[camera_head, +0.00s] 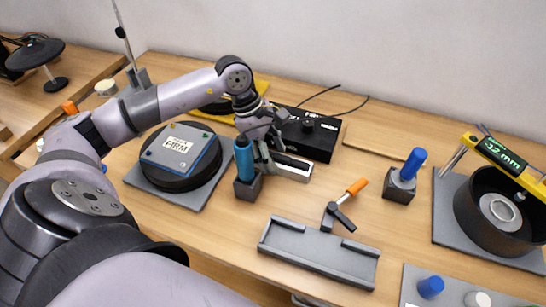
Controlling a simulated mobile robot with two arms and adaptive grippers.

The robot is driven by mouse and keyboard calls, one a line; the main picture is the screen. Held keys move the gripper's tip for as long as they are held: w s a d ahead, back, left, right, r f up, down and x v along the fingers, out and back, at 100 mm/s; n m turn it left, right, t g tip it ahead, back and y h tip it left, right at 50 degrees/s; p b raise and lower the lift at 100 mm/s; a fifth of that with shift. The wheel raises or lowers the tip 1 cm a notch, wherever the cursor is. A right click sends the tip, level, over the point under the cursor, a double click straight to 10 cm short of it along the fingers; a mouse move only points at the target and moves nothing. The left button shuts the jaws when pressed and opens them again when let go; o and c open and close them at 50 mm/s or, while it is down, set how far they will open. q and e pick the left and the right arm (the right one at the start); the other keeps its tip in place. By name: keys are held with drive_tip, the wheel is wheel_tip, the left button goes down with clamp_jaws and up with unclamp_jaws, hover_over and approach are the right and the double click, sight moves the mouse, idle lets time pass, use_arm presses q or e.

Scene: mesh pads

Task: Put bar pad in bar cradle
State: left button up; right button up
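The bar cradle (318,254) is a long grey open tray with raised ends, lying empty near the front middle of the table. What looks like the bar pad (293,168) is a short block with a dark top and light grey side, behind the cradle. My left gripper (266,160) is at the left end of this block, fingers pointing down. A blue-handled peg partly hides the fingers, so I cannot tell whether they grip the block. My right gripper is not in view.
The blue-handled peg (243,160) stands in a dark block close to my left gripper. A black box (312,138) is behind it. An orange-handled lever (342,203) stands behind the cradle. A round black pad with a "FIRM" plate (178,146) is left; another blue peg (411,165) is right.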

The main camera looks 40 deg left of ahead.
use_arm(q)
clamp_jaws()
idle(0.5)
drive_tip(key=shift+r, duration=0.1)
wheel_tip(320, 180, up, 20)
drive_tip(key=shift+b, duration=0.45)
